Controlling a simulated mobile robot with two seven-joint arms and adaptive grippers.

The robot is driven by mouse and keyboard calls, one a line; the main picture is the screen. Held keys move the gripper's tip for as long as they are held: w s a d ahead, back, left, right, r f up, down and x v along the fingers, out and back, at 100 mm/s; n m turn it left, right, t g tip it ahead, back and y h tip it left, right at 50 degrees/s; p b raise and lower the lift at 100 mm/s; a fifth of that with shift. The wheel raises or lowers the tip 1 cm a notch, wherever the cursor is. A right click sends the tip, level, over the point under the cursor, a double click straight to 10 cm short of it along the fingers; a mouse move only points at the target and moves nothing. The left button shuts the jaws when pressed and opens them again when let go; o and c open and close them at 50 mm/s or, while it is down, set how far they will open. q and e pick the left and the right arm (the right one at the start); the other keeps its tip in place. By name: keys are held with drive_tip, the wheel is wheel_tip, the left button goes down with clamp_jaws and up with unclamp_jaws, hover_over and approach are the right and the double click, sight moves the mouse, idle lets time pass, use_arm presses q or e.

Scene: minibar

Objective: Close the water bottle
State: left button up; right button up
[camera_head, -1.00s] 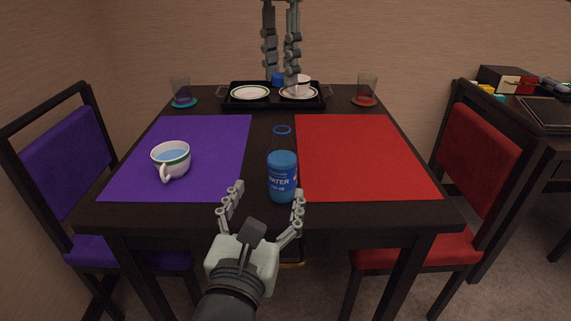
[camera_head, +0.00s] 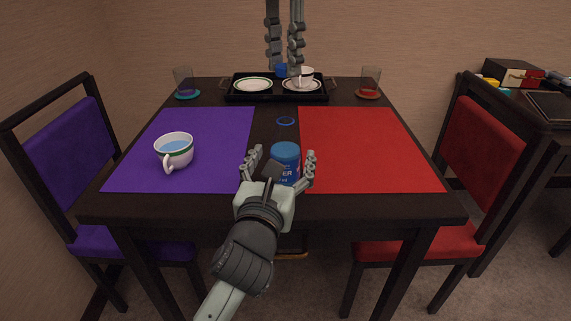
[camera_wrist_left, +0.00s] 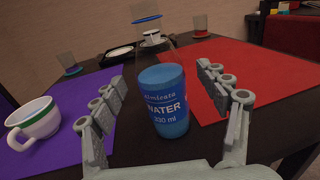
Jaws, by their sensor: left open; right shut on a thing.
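The water bottle (camera_head: 285,152) stands upright near the front edge of the table, between the two mats. Its lower part is blue with a WATER label, its upper part is clear, and a blue ring (camera_head: 286,121) shows at its neck, with no cap on it. My left gripper (camera_head: 281,158) is open, with a finger on either side of the bottle. The left wrist view shows the bottle (camera_wrist_left: 163,100) between the fingers, with gaps on both sides. My right gripper (camera_head: 284,66) is shut on a small blue cap (camera_head: 281,71) above the tray at the back.
A cup (camera_head: 175,150) stands on the purple mat (camera_head: 215,130); the red mat (camera_head: 360,145) is bare. At the back, a black tray (camera_head: 277,97) holds plates and a cup, with glasses (camera_head: 183,82) (camera_head: 370,80) on either side.

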use_arm(q)
drive_tip(key=shift+w+d, duration=0.2)
drive_tip(key=shift+w, duration=0.6)
drive_tip(key=shift+w+d, duration=0.15)
drive_tip(key=shift+w, duration=0.6)
clamp_jaws()
use_arm(e)
hover_over(285, 114)
drive_tip(key=shift+w+f, duration=0.1)
drive_tip(key=shift+f, duration=2.4)
drive_tip(key=shift+f, duration=0.85)
drive_tip(key=shift+f, duration=0.6)
